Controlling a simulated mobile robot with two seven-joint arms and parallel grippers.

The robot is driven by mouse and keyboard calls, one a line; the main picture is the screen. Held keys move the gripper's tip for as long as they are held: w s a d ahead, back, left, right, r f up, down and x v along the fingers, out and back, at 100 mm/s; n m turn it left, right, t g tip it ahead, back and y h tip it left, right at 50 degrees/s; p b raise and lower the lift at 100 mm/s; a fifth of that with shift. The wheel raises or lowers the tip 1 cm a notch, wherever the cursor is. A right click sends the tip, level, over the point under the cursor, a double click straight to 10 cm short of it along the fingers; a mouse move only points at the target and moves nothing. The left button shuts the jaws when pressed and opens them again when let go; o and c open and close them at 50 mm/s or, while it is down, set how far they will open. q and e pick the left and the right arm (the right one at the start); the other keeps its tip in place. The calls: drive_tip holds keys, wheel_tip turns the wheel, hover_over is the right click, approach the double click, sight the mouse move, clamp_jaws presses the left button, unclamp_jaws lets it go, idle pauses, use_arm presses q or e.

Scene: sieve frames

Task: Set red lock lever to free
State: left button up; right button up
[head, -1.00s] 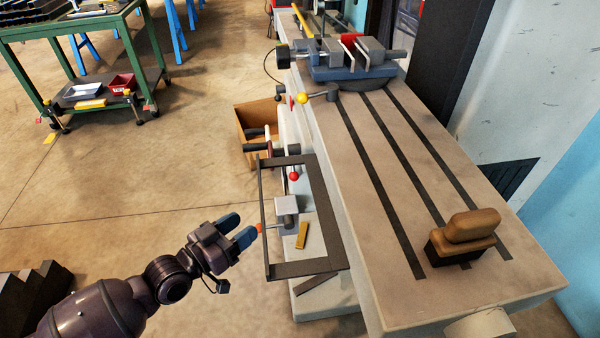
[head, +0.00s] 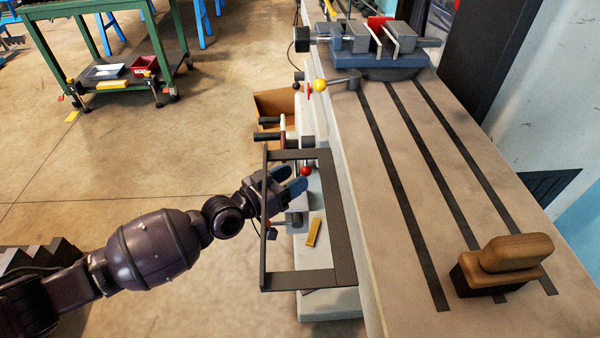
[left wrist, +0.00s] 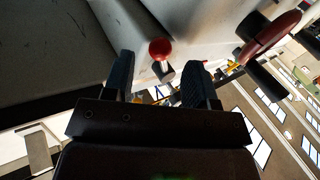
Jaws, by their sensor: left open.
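The red lock lever shows as a round red knob (head: 306,171) on the side of the machine, just beyond the fingertips of my left gripper (head: 293,180) in the head view. In the left wrist view the red knob (left wrist: 160,48) on its short stem lies ahead, between the two blue fingers and past their tips. My left gripper (left wrist: 160,75) is open and empty, and no contact with the knob shows. The gripper reaches through the dark rectangular frame (head: 345,240). My right gripper is not in view.
The dark frame stands close around my left wrist. A dark crank handle (head: 268,137) with a red part sticks out behind the knob. A yellow-knobbed lever (head: 320,85) and a vise (head: 375,65) are farther back. A wooden-handled block (head: 505,262) sits on the machine table (head: 440,130).

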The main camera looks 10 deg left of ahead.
use_arm(q)
drive_tip(key=shift+x, duration=0.95)
drive_tip(key=shift+w+d, duration=0.3)
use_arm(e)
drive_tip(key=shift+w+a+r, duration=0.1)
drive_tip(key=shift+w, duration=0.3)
